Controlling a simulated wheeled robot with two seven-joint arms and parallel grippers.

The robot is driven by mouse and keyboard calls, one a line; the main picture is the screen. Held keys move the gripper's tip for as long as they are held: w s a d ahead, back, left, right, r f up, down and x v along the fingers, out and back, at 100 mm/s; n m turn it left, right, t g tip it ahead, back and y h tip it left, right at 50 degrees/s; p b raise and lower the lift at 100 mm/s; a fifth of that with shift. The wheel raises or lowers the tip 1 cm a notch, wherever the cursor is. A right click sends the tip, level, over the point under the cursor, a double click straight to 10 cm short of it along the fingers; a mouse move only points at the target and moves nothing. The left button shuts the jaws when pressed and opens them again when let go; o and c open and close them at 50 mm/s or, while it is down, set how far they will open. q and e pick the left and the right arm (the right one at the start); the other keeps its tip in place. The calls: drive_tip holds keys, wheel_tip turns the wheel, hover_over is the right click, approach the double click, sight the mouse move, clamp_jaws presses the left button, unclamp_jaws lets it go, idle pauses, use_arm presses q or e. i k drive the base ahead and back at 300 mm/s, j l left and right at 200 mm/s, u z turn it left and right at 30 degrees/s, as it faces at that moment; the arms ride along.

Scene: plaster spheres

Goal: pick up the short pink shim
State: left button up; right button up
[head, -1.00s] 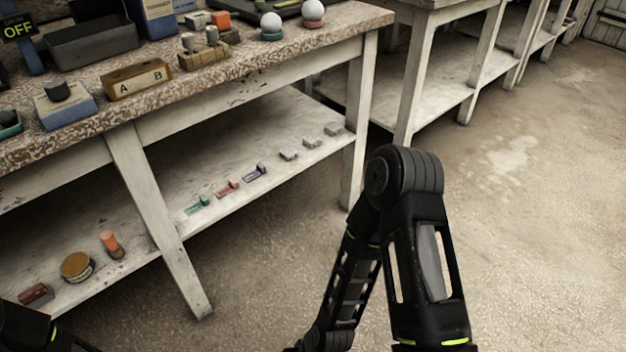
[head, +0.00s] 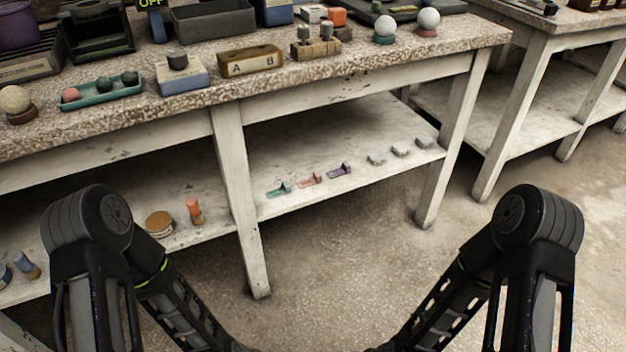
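A small pink shim (head: 309,180) lies on the lower shelf (head: 300,140) of the workbench, near its front edge. A green shim (head: 279,189) lies to its left and a purple shim (head: 340,170) to its right. The pieces are small in the picture, so I cannot compare their lengths well. Both my arms show in the lower part of the head view, bent and well in front of the shelf. Their grippers are below the picture's edge, so I cannot see them or anything in them.
Several grey pieces (head: 400,150) lie farther right on the shelf. A bench leg (head: 238,200) stands left of the shims, another (head: 455,150) at the right. Left of the near leg are an orange-topped piece (head: 194,212) and a round tin (head: 159,223). The tabletop (head: 330,75) overhangs the shelf.

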sight(316, 178)
drive_tip(key=i+l, duration=0.15)
drive_tip(key=l, duration=0.25)
drive_tip(key=i+l, duration=0.15)
drive_tip(key=l, duration=0.25)
drive_tip(key=i+l, duration=0.15)
drive_tip(key=l, duration=0.25)
drive_tip(key=i+l, duration=0.15)
drive_tip(key=l, duration=0.25)
drive_tip(key=u, duration=2.1)
